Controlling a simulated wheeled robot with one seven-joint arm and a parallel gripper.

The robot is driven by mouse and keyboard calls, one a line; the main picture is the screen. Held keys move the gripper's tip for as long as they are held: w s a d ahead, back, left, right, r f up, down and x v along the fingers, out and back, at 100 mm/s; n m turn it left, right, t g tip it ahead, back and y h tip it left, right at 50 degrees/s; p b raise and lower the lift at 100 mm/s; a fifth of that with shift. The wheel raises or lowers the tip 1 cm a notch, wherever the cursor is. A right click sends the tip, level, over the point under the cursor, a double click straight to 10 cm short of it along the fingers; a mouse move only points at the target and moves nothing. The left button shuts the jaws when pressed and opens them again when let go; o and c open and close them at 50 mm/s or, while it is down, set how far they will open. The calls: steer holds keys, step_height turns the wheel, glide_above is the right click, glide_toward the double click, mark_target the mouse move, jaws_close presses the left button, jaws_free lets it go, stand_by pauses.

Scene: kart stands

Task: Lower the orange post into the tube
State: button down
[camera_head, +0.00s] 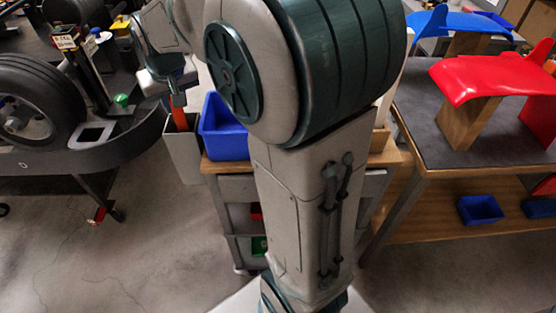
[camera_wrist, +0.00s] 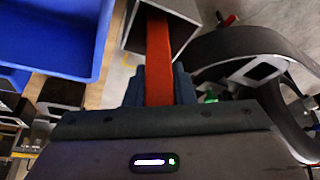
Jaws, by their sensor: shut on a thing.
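My gripper (camera_head: 177,97) is shut on the orange post (camera_head: 180,120), and the post points downward from the jaws. In the wrist view the post (camera_wrist: 158,60) runs out from between the fingers (camera_wrist: 158,90). The grey square tube (camera_head: 185,158) stands upright below my gripper, at the left side of the cart. In the wrist view the post overlaps the mouth of the tube (camera_wrist: 192,16). The post's lower end is hard to see, so I cannot tell how deep it is in the tube, if at all.
A blue bin (camera_head: 224,130) sits on the cart right beside the tube. A dark stand with a wheel (camera_head: 38,105) is at the left. A table with a red panel (camera_head: 495,75) is at the right. My arm hides much of the cart.

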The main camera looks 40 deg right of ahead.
steer(key=shift+f, duration=0.15)
steer(key=c, duration=1.1)
jaws_free()
steer(key=shift+c, duration=0.2)
steer(key=p+v, duration=0.1)
steer(key=v, duration=1.3)
steer(key=s+f+g+p, duration=0.1)
steer(key=s+f+p, duration=0.3)
steer(key=s, duration=0.4)
steer(key=s+f+p, duration=0.4)
steer(key=s, duration=0.5)
steer(key=shift+d+f+n+g, duration=0.25)
steer(key=shift+n+g, duration=0.05)
steer(key=shift+g, duration=0.1)
